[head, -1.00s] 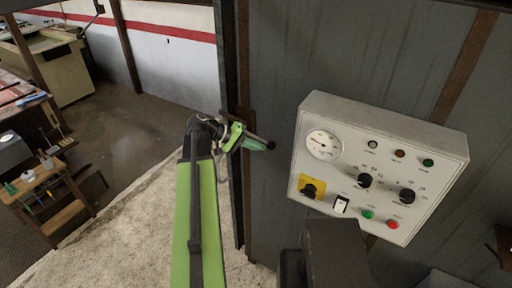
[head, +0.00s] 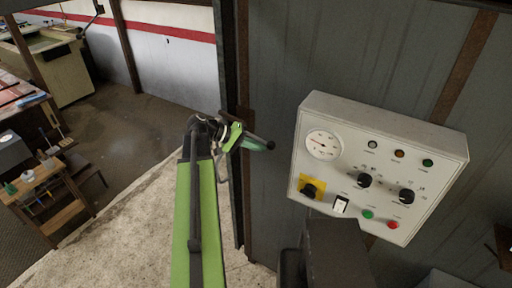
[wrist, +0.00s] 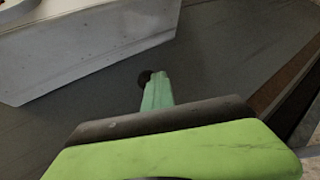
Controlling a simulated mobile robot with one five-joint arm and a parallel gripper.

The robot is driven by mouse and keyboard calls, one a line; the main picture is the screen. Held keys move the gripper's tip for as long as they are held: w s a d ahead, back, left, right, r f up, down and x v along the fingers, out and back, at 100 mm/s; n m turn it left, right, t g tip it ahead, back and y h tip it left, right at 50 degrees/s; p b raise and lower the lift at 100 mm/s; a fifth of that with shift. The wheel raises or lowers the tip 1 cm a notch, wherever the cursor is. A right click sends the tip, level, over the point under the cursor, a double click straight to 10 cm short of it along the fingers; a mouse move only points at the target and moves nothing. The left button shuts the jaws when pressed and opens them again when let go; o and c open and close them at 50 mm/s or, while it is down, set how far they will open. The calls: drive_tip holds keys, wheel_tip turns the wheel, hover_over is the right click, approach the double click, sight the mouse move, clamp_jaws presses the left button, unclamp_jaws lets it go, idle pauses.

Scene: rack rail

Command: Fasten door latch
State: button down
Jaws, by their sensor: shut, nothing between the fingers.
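The door latch shows in the head view as a dark bar ending in a round dark knob (head: 271,145), at the edge of the grey metal panel. My gripper (head: 262,146), with pale green fingers, is shut and empty. Its fingertips lie right beside the bar, close to the knob. In the wrist view my shut fingers (wrist: 157,92) point up the picture, and the dark knob (wrist: 144,77) shows just at their tip. I cannot tell whether they touch. The latch's inner end is partly hidden by my gripper.
A white control box (head: 381,165) with a gauge, knobs and buttons sticks out from the panel to the right of my gripper. It also shows in the wrist view (wrist: 90,45). The floor at left is open, with a small wooden workbench (head: 42,190) farther left.

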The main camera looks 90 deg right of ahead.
drive_tip(key=shift+s, duration=0.3)
idle(0.4)
drive_tip(key=w+a+f+b, duration=0.1)
drive_tip(key=w+f+b, duration=0.2)
drive_tip(key=w, duration=0.9)
drive_tip(key=shift+w+a, duration=0.25)
drive_tip(key=shift+w, duration=0.15)
